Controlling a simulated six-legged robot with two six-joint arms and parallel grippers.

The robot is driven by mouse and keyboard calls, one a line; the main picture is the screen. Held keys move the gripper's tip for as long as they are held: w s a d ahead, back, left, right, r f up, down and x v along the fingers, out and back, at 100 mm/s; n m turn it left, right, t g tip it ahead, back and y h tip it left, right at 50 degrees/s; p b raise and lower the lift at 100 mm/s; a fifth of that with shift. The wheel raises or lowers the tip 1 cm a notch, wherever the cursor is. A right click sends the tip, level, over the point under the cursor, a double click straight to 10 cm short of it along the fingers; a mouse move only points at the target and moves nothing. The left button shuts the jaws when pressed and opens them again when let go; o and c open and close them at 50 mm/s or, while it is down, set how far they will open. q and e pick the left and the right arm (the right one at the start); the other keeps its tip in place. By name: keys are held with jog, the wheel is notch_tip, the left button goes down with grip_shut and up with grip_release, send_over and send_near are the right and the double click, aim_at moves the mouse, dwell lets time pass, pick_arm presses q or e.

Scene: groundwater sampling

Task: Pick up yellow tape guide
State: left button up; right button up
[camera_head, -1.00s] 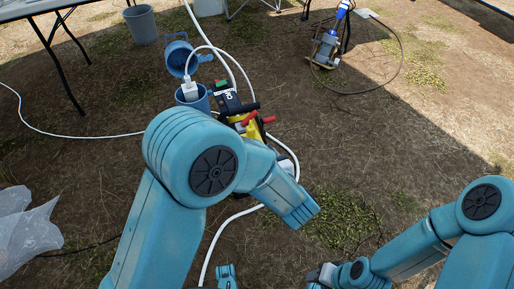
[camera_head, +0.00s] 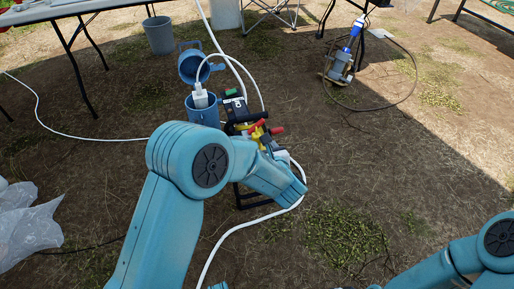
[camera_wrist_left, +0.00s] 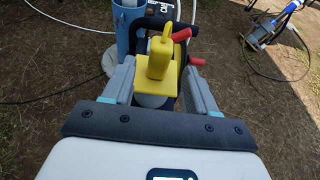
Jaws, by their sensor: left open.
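The yellow tape guide (camera_wrist_left: 154,62) stands up between the two grey fingers of my left gripper (camera_wrist_left: 160,72) in the left wrist view. The fingers are open, one on each side of it, and I cannot tell whether either touches it. In the head view a small part of the yellow guide (camera_head: 257,130) shows beside red handles, at the black-framed reel (camera_head: 237,108). My left wrist covers much of the reel's near side there. My right arm shows at the lower right, but its gripper is out of view.
A blue well pipe (camera_head: 203,110) with an open cap (camera_head: 195,68) stands just left of the reel. A white hose (camera_head: 224,240) runs past the reel over the ground. A pump (camera_head: 340,67) with a coiled cable stands at the back right. Open ground lies to the right.

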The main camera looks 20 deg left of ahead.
aim_at(258, 142)
pick_arm(q)
jog(key=b+x, duration=0.1)
jog(key=x, duration=0.3)
jog(key=shift+w+a+f, duration=0.1)
jog(key=shift+w+a, duration=0.2)
jog(key=shift+c, duration=0.3)
grip_shut()
